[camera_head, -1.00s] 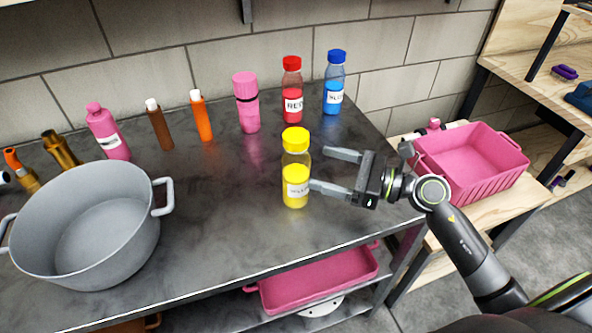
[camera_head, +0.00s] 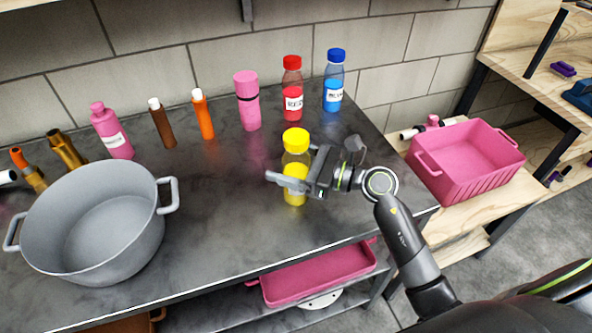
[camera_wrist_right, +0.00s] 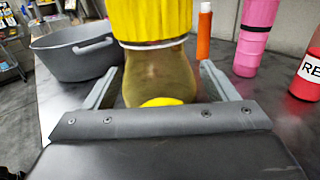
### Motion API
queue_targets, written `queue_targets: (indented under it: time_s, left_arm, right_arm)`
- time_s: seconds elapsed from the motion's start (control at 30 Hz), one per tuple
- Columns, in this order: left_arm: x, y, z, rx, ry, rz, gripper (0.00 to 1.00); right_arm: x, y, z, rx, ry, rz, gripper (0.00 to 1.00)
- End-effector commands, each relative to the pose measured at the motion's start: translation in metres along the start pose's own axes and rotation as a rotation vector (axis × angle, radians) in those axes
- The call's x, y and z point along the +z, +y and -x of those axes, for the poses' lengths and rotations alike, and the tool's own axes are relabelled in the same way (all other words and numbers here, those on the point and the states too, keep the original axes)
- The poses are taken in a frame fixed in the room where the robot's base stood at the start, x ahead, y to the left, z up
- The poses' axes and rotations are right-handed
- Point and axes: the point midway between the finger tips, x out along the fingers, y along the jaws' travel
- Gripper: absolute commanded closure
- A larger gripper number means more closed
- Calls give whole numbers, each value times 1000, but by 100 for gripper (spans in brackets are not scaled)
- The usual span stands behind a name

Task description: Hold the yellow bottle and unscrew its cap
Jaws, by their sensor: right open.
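The yellow bottle (camera_head: 295,168) stands upright on the dark table, with a yellow cap (camera_head: 296,139) on top. My right gripper (camera_head: 288,180) is at the bottle's body, below the cap. In the right wrist view the bottle's clear neck (camera_wrist_right: 158,75) is between the two open fingers (camera_wrist_right: 160,90), with the yellow cap above it and yellow contents low down. A gap shows between the bottle and each finger. In the head view the gripper covers part of the bottle and its label. My left gripper is not in view.
A grey pot (camera_head: 93,227) stands at the left. A red bottle (camera_head: 292,88), a blue bottle (camera_head: 333,84), a pink bottle (camera_head: 247,101) and several other bottles stand along the back. A pink crate (camera_head: 466,160) is at the right. The table between pot and yellow bottle is clear.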

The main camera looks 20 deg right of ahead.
Motion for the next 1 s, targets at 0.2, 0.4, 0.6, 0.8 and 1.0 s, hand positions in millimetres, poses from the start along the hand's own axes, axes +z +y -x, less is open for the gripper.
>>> queue_targets:
  time_s: [0.2,0.4,0.6,0.8,1.0]
  left_arm:
    - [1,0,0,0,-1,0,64]
    - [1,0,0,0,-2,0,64]
    - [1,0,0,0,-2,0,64]
    - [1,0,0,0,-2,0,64]
    - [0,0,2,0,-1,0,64]
  right_arm:
    - [0,0,-1,0,1,0,21]
    - [0,0,-1,0,0,1,44]
    - [0,0,0,0,0,1,70]
    - [1,0,-1,0,-1,1,78]
    - [13,0,-1,1,-3,6,78]
